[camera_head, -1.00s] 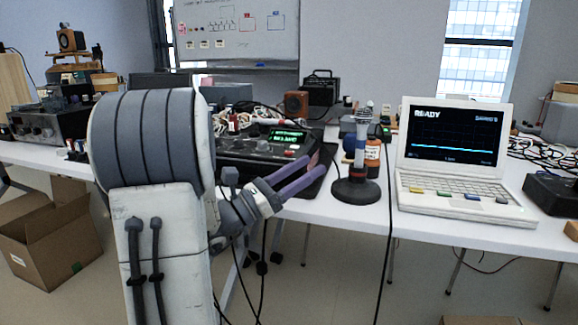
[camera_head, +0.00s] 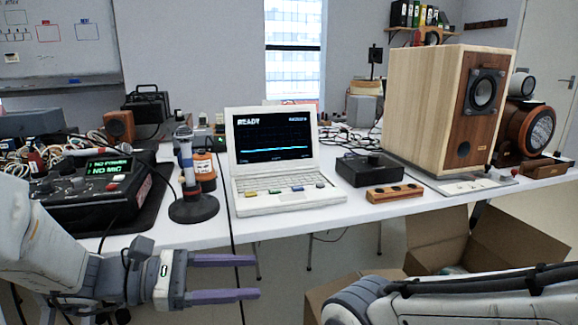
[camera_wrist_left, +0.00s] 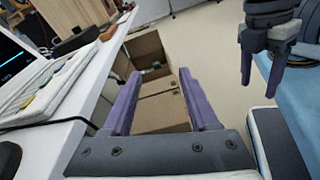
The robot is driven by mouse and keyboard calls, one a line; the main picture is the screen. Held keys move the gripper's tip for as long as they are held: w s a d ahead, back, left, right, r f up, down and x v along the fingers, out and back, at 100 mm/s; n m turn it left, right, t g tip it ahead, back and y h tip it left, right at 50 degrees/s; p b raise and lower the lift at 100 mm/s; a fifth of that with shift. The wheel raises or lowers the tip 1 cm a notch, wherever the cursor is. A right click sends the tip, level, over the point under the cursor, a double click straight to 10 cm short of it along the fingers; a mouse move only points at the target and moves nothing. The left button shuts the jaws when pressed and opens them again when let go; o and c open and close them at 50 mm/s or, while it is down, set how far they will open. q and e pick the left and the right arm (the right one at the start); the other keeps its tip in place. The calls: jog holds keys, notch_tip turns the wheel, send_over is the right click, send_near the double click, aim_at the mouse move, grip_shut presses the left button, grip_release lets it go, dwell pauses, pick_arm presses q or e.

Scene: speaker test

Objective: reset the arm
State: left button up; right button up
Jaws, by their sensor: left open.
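My left arm comes in at the lower left of the head view. Its gripper (camera_head: 256,278) is open and empty, its purple fingers pointing right, low in front of the white table (camera_head: 222,233). In the left wrist view the left gripper (camera_wrist_left: 184,80) shows its two fingers apart, with the floor and a cardboard box beyond and nothing between them. My right arm (camera_head: 450,300) lies across the lower right of the head view, its gripper out of that frame.
On the table stand a black mixer (camera_head: 98,190), a microphone (camera_head: 187,165) on a round base, a white laptop (camera_head: 280,165), a black box (camera_head: 368,170) and a wooden speaker (camera_head: 432,110). An open cardboard box (camera_head: 495,238) is on the floor. Cables hang at the table's front edge.

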pick_arm(q)
jog(key=s+d+f+m+g+y, duration=0.45)
jog(key=s+d+m+g, duration=0.2)
jog(key=s, duration=0.35)
jog(key=s+a+f+m+y+p, duration=0.25)
jog(key=s+f+m+y, duration=0.55)
jog(key=m, duration=0.6)
notch_tip(320, 180, up, 40)
jog(key=w+m+t+y+p, duration=0.2)
jog(key=m+p, duration=0.3)
jog(key=p, duration=3.2)
jog(key=shift+w+a+p, duration=0.3)
jog(key=shift+w+p, duration=0.1)
jog(key=shift+w, duration=0.05)
jog(key=shift+f, duration=0.1)
jog(key=shift+a, duration=0.1)
